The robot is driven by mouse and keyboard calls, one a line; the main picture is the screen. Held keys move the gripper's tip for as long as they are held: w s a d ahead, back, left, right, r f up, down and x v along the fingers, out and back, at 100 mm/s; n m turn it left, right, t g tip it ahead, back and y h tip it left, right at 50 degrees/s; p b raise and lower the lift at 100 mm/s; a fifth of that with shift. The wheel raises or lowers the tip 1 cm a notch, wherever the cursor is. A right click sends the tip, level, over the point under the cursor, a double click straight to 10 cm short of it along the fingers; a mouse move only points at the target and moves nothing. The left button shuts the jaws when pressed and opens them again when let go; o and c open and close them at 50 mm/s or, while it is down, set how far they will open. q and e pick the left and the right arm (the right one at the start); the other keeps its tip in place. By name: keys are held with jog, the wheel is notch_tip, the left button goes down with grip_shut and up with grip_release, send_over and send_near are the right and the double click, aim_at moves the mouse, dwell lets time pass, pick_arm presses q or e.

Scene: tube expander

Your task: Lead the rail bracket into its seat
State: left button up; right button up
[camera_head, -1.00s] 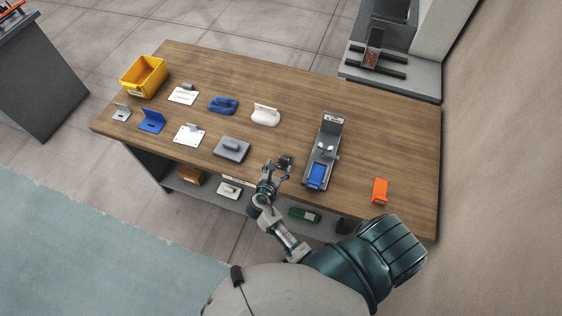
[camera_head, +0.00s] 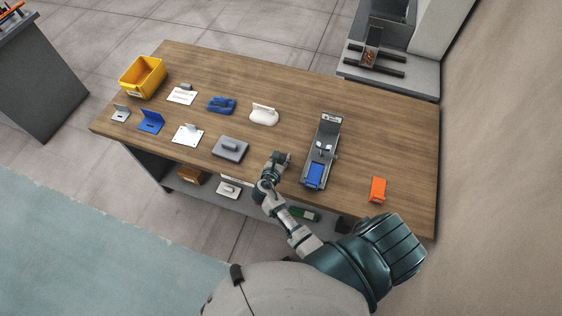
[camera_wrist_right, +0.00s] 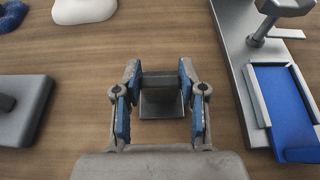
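A small grey metal piece, seemingly the rail bracket (camera_wrist_right: 161,103), sits between the blue-padded fingers of my right gripper (camera_wrist_right: 158,66) in the right wrist view. The fingers flank it closely; I cannot tell whether they press on it. In the head view my right gripper (camera_head: 281,158) is low over the table's front part, left of a long grey fixture (camera_head: 325,142), and mostly hides the piece. The fixture has a blue insert (camera_head: 315,175) at its near end; this insert also shows at right in the wrist view (camera_wrist_right: 285,110). My left gripper is not in view.
A grey block (camera_head: 230,149) lies left of my right gripper, and an orange part (camera_head: 378,189) right of the fixture. A white part (camera_head: 264,115), blue parts (camera_head: 221,105), plates and a yellow bin (camera_head: 143,77) stand farther left. The wood between gripper and fixture is clear.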

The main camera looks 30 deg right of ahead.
jog(key=shift+d+f, duration=0.1)
jog(key=shift+d, duration=0.1)
grip_shut()
jog(key=shift+d, duration=0.2)
jog(key=shift+r, duration=0.35)
jog(key=r, duration=0.2)
jog(key=a, duration=0.1)
jog(key=shift+s+r, duration=0.35)
jog(key=shift+r, duration=0.05)
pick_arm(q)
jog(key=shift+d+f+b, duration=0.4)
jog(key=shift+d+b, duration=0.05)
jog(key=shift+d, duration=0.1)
pick_arm(e)
jog(key=s+a+r, duration=0.1)
jog(key=s+a, duration=0.6)
jog(key=s, duration=0.6)
jog(key=shift+s+a+r, duration=0.15)
jog(key=shift+r, duration=0.15)
